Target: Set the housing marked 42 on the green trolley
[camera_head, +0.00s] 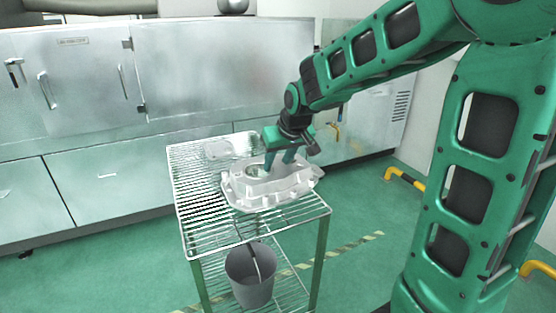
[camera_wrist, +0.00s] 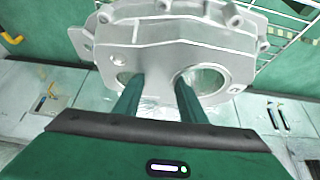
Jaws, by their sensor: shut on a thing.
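The grey-white aluminium housing (camera_head: 262,190) is at the top wire shelf of the trolley with green legs (camera_head: 319,258). I cannot tell whether it rests on the wires or hangs just above them. My gripper (camera_head: 280,163) reaches down from above and is shut on the housing. In the wrist view, the two fingers of my gripper (camera_wrist: 158,82) meet the housing (camera_wrist: 160,50) near its two round openings. No number is legible on it. The fingertips are partly hidden by the casting.
A grey bucket (camera_head: 249,284) with a dark handle stands on the trolley's lower shelf. A pale flat shape (camera_head: 219,149) shows at the back of the top shelf. Metal cabinets (camera_head: 75,85) stand behind. Yellow rails (camera_head: 404,179) are at the right.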

